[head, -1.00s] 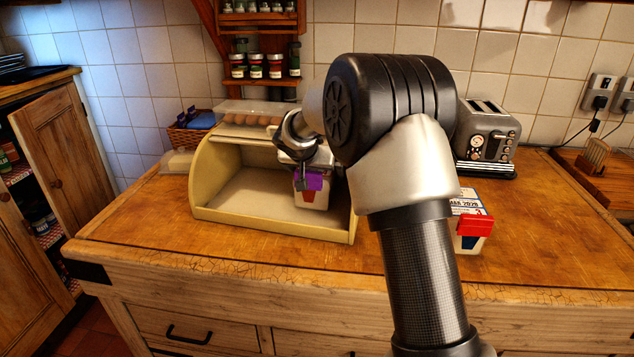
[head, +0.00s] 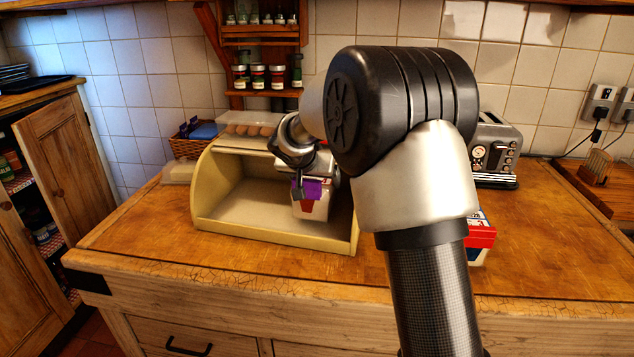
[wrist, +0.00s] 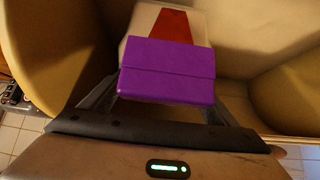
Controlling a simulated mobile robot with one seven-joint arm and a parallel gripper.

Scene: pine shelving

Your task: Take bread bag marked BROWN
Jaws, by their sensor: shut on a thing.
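A pale bag with a purple clip (head: 313,189) and a red patch (head: 307,207) is at the right side of the cream bread bin's open front (head: 225,235). My gripper (wrist: 160,106) is shut on this bag at its purple clip end, with a finger at each side. The bag's red patch also shows in the wrist view (wrist: 172,28), beyond the clip. No BROWN marking is legible on it. A second bag with a red clip (head: 481,236) stands on the counter to the right, partly hidden behind my arm.
The bin's curved left wall (head: 208,190) stands on the wooden counter (head: 130,235). A toaster (head: 496,152) is at the back right. The counter left of the bin is mostly clear.

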